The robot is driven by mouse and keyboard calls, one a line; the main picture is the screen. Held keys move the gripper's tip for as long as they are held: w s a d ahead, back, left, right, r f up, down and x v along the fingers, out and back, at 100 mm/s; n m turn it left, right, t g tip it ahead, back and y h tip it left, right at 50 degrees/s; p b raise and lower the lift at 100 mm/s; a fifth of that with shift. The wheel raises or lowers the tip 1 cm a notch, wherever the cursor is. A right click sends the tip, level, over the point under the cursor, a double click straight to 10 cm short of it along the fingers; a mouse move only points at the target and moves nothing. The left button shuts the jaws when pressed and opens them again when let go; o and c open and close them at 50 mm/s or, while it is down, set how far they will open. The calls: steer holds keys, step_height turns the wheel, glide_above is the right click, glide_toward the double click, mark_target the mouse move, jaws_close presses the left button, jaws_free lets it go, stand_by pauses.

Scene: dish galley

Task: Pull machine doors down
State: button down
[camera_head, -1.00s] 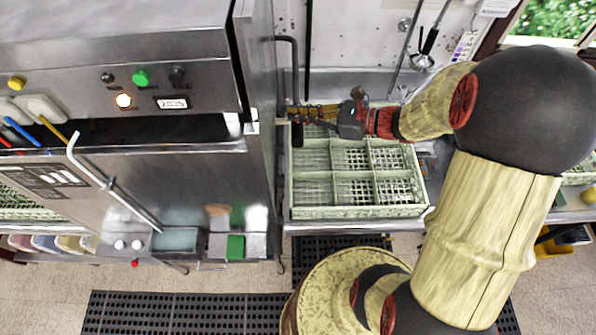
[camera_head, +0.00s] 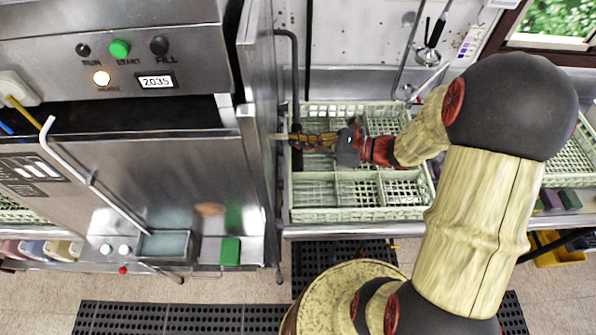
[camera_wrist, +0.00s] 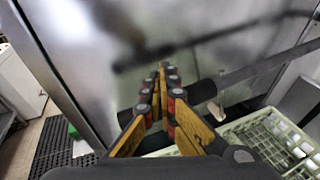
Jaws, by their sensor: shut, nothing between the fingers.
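The steel dish machine (camera_head: 130,185) fills the left of the head view, with a front panel and a pale bent lever (camera_head: 85,165) across it. A dark horizontal gap (camera_head: 130,115) shows under its control housing. My gripper (camera_head: 280,137) is at the machine's right side, its fingers pointing left at the steel side panel (camera_head: 262,90). In the wrist view my gripper (camera_wrist: 162,68) is shut and empty, with the smooth steel panel (camera_wrist: 130,40) ahead. A bar (camera_wrist: 265,65) runs out to the right beside the fingers. I cannot tell whether the fingertips touch the panel.
A pale green dish rack (camera_head: 350,212) sits on the counter below my gripper. A dark pipe (camera_head: 294,70) rises beside the machine. A spray hose (camera_head: 432,40) hangs on the back wall. Dark mats (camera_head: 170,318) lie on the floor.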

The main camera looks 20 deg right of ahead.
step_height(320, 180, down, 14)
steer(key=w+b, duration=0.2)
steer(key=b, duration=0.7)
steer(key=s+d+r+p, duration=0.5)
steer(key=d, duration=0.3)
steer(key=shift+s+d+p, duration=0.2)
steer(key=shift+d+p, duration=0.1)
steer(key=shift+p, duration=0.1)
steer(key=shift+r, duration=0.1)
stand_by(0.9)
